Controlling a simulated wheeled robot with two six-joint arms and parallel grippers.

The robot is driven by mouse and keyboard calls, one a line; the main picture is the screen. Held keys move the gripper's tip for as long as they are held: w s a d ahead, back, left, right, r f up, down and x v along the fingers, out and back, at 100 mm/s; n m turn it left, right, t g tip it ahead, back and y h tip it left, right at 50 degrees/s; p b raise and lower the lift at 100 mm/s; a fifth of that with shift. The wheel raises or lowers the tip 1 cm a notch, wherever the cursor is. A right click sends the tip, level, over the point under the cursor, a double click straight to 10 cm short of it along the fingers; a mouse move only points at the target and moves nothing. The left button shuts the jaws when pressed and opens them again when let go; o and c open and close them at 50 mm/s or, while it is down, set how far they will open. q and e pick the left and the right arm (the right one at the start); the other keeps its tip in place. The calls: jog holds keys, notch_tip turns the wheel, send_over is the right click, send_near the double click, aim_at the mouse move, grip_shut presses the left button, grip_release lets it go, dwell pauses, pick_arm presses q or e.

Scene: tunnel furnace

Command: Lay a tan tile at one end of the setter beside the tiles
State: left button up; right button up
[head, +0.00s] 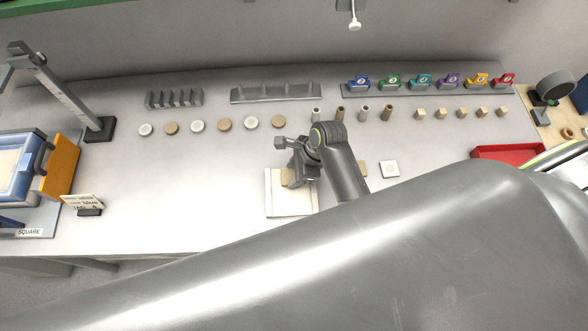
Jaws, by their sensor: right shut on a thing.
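The setter (291,208) is a pale, flat square plate on the table near the middle of the head view. My right gripper (292,181) is over the setter's far part, shut on a tan tile (286,178). Only a small part of that tile shows beside the fingers, and I cannot tell whether it touches the setter. The gripper and wrist hide much of the setter's far side. Another tan tile (364,168) lies right of the setter, partly hidden by my arm. A white tile (390,169) lies beside it. My left gripper is not in view.
Several round white and tan discs (197,126), small cylinders (364,113) and tan cubes (462,113) stand in a row behind.

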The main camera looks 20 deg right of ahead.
jog(key=shift+f, duration=0.4)
dwell(0.3)
jog(key=o, duration=1.1)
jog(key=shift+c, duration=0.2)
jog(key=shift+r, duration=0.1)
jog(key=v, duration=1.7)
jog(key=shift+d, duration=0.15)
jog(key=shift+s, duration=0.1)
